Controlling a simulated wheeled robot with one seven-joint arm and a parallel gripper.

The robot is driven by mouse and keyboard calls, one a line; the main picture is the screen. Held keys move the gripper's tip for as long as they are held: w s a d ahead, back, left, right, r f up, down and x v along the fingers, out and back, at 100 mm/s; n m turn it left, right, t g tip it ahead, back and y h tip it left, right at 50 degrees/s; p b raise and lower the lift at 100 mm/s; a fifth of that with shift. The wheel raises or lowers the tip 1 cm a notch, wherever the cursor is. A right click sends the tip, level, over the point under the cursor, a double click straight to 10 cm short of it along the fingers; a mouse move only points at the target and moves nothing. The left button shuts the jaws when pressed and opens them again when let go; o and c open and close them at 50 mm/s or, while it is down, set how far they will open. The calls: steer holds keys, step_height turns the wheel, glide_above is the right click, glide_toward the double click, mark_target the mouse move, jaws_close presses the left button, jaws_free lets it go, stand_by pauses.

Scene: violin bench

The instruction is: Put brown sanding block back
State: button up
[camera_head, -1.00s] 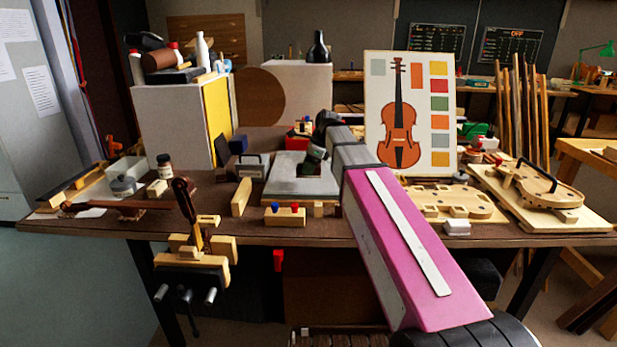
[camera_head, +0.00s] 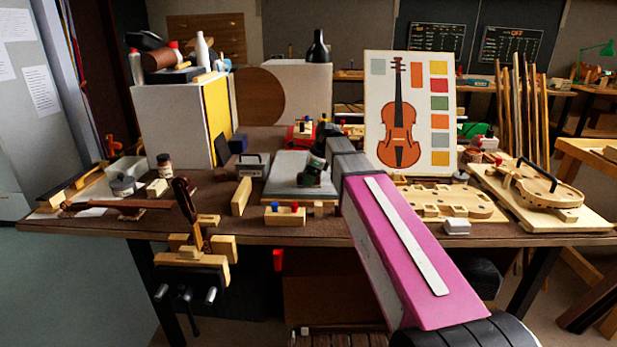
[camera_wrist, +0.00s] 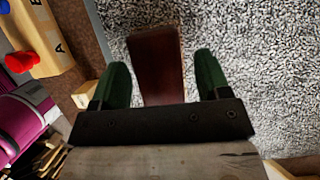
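The brown sanding block (camera_wrist: 156,58) shows in the wrist view as a dark reddish-brown bar on a speckled grey slab. My gripper (camera_wrist: 160,77) has its two green fingers apart, one on each side of the block's near part, with a gap on both sides. The block's near end is hidden behind the gripper body. In the head view my gripper (camera_head: 313,172) is low over the grey slab (camera_head: 283,192), and I cannot make out the block there.
A wooden holder (camera_head: 284,216) with red and blue knobs stands in front of the slab, beside a small wooden block (camera_head: 318,209). A metal-faced box (camera_head: 250,168) stands left of the slab. A violin chart (camera_head: 380,105) stands behind right.

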steer(key=v, duration=1.2)
steer(key=shift+s+r, duration=0.15)
